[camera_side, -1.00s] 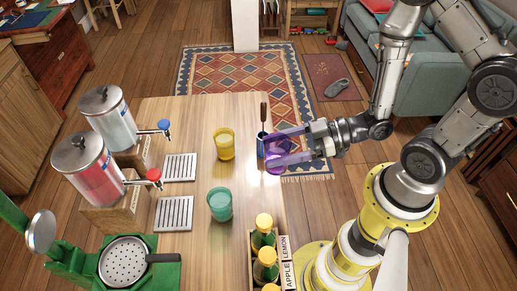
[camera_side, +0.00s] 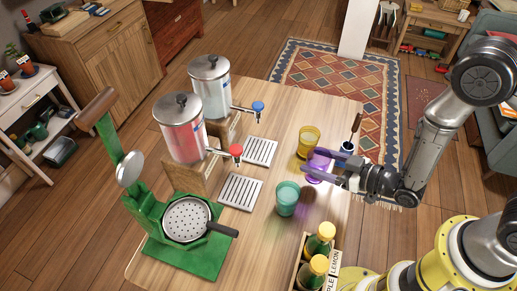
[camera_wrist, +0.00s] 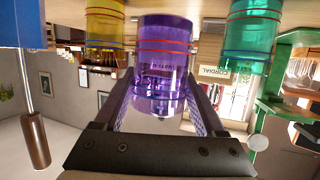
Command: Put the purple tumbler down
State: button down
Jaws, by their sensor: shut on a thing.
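The purple tumbler (camera_side: 319,168) is between the fingers of my gripper (camera_side: 322,163) at the right part of the wooden table. My gripper is shut on it. The wrist view is upside down and shows the see-through purple tumbler (camera_wrist: 163,65) with a red band, between both fingers. It hangs low at the table top; I cannot tell whether its base touches the wood. A yellow tumbler (camera_side: 308,141) stands just behind it, and a teal tumbler (camera_side: 287,198) stands in front and to its left.
A blue holder with a dark-handled tool (camera_side: 350,140) stands close behind my gripper. Two drink dispensers (camera_side: 183,130) with drip trays (camera_side: 241,192) are on the left. A green press (camera_side: 190,235) and a crate of bottles (camera_side: 318,255) are nearer. Table between trays and tumblers is clear.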

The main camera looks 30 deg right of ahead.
jog(key=shift+w+a+f+m+t+h, duration=0.15)
jog(key=shift+w+a+f+h, duration=0.05)
jog(key=shift+a+f, duration=0.2)
jog(key=shift+w+a+f+m+t+h, duration=0.15)
jog(key=shift+a+f+h, duration=0.1)
jog(key=shift+f, duration=0.15)
jog(key=w+a, duration=0.1)
jog(key=w, duration=0.3)
jog(key=w+a, duration=0.2)
jog(key=w, duration=0.2)
jog(key=w+a, duration=0.2)
jog(key=w, duration=0.2)
jog(key=shift+w+a, duration=0.1)
jog(key=shift+w, duration=0.3)
jog(key=x, duration=0.4)
jog(key=shift+w+r, duration=0.1)
jog(key=shift+w, duration=0.05)
jog(key=shift+f, duration=0.25)
jog(key=shift+f, duration=0.2)
grip_release()
